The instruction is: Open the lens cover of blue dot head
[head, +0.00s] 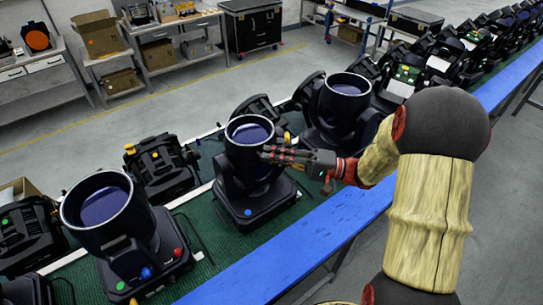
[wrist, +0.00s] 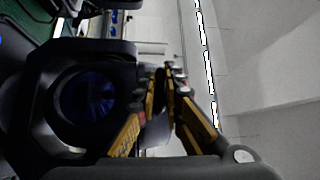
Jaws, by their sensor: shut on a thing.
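The blue dot head (head: 255,186) stands upright on the green belt in the middle of the head view. A blue dot marks its base, and its round black barrel faces up with a dark blue lens inside. In the wrist view its dark round lens end (wrist: 88,95) lies left of the fingers. My gripper (head: 266,154) reaches in from the right at the barrel's near right side, just below the rim. In the wrist view my gripper (wrist: 160,75) is shut on a part at the head's edge, apparently its lens cover. The held part is mostly hidden between the fingers.
A head with green, blue and red dots (head: 115,220) stands at left, and another head (head: 343,115) stands close behind at right. More black units line the green belt (head: 225,250). A blue rail (head: 300,245) runs along its near edge. The grey floor beyond is open.

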